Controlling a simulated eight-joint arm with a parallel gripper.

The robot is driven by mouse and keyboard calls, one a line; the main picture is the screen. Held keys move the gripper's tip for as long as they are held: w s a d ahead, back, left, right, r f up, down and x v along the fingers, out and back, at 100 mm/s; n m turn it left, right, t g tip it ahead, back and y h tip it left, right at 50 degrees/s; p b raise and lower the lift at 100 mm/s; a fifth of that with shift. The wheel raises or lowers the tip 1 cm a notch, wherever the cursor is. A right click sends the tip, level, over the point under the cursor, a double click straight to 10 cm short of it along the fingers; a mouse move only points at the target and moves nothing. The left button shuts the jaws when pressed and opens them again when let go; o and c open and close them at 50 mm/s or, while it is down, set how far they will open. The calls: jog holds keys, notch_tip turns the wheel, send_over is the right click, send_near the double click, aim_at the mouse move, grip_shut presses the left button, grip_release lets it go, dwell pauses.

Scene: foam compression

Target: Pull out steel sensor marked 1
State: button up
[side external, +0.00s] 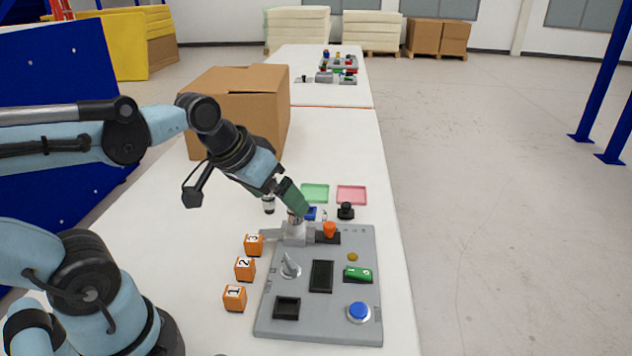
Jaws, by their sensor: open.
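My gripper (293,207) reaches down from the left over the back left of a grey panel (335,250). It is above a grey block (294,234) at the panel's back edge. A small reddish and metallic part shows just under the fingertips, largely hidden by the gripper; I cannot tell whether it is the steel sensor or whether the fingers touch it. A small silver and black cylinder (268,206) stands on the table left of the gripper. No sensor marked 1 can be read; the 1 that I can read is on an orange cube (234,298).
Orange cubes marked 2 (245,269) and 3 (254,245) line the panel's left. The panel bears an orange knob (330,230), grey lever (289,267), green switch (358,274) and blue button (358,312). Green (315,193) and pink (351,195) trays and a cardboard box (245,100) lie behind.

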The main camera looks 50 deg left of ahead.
jog(key=shift+s+d+f+m+t, duration=0.15)
jog(key=shift+d+f+m+t, duration=0.25)
jog(key=shift+d+f+m, duration=0.65)
jog(key=shift+a+r, duration=0.1)
jog(key=shift+a, duration=0.05)
jog(key=shift+c, duration=0.2)
jog(key=shift+r, duration=0.15)
jog(key=c, duration=0.5)
jog(key=shift+w+a+r+n+g, duration=0.15)
jog(key=shift+w+a+n+g, duration=0.05)
jog(key=shift+w+n+g, duration=0.1)
jog(key=shift+c, duration=0.9)
notch_tip(320, 180, up, 2)
jog(key=n+g, duration=0.5)
jog(key=n, duration=0.2)
send_over(295, 217)
jog(key=shift+w+a+n+g, duration=0.55)
jog(key=shift+a+n+g, duration=0.1)
jog(key=shift+g, duration=0.15)
jog(key=shift+f, duration=0.2)
jog(key=shift+f, duration=4.45)
